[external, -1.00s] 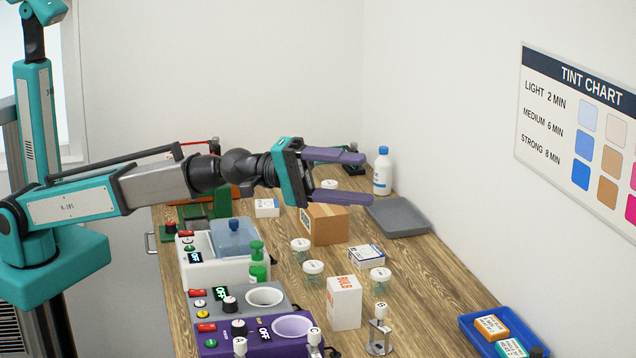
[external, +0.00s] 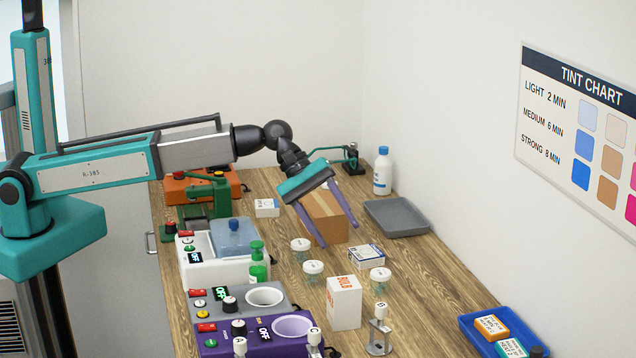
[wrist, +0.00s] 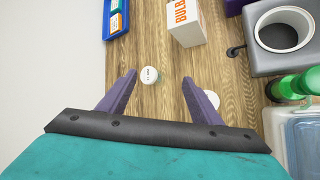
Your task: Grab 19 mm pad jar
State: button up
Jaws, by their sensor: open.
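My gripper (external: 339,236) is open and empty, its two purple fingers pointing down in front of the cardboard box in the external view. Three small clear jars with white lids stand on the bench below it: a left rear jar (external: 300,246), a left front jar (external: 313,270) and a right jar (external: 380,277). In the wrist view, a white-lidded jar (wrist: 149,75) shows between and beyond the fingertips (wrist: 160,77), nearer the left one. Another white lid (wrist: 213,98) is partly hidden by the right finger. Lid writing is too small to read, so I cannot tell which is 19 mm.
A blue-and-white box (external: 367,256) lies among the jars. A white bulb box (external: 344,303) and a metal stand (external: 379,335) are nearer the camera. The cardboard box (external: 325,217) is behind. Heaters (external: 265,298) line the left; a grey tray (external: 400,218) lies right.

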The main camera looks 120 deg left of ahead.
aim_at(301, 240)
jog(key=s+a+f+n+h+p, duration=0.1)
jog(key=s+a+f, duration=0.1)
jog(key=s, duration=0.1)
jog(key=s+a+f+n+g+h, duration=0.1)
jog(key=s+f, duration=0.1)
jog(key=s, duration=0.2)
jog(key=s+a+f+g+h+p, duration=0.1)
jog(key=s+a+h, duration=0.1)
jog(key=s, duration=0.2)
jog(key=shift+s+a+f+n+p, duration=0.25)
jog(key=shift+a+f+n+p, duration=0.1)
jog(key=shift+f+n, duration=0.05)
jog(key=s+a+n+t+h, duration=0.1)
jog(key=s+a, duration=0.2)
jog(key=s, duration=0.1)
jog(key=s+a+f+n+t+h+p, duration=0.1)
jog(key=s+a, duration=0.3)
jog(key=s+a+f+n+t+p, duration=0.1)
jog(key=s+a+t, duration=0.1)
jog(key=s, duration=0.3)
jog(key=shift+a+f+h, duration=0.2)
jog(key=shift+a+h, duration=0.2)
jog(key=shift+a, duration=0.45)
jog(key=b+x, duration=0.3)
jog(key=x, duration=0.4)
jog(key=shift+w+d+f, duration=0.2)
jog(key=shift+d, duration=0.05)
jog(key=shift+w+d, duration=0.25)
jog(key=shift+w, duration=0.1)
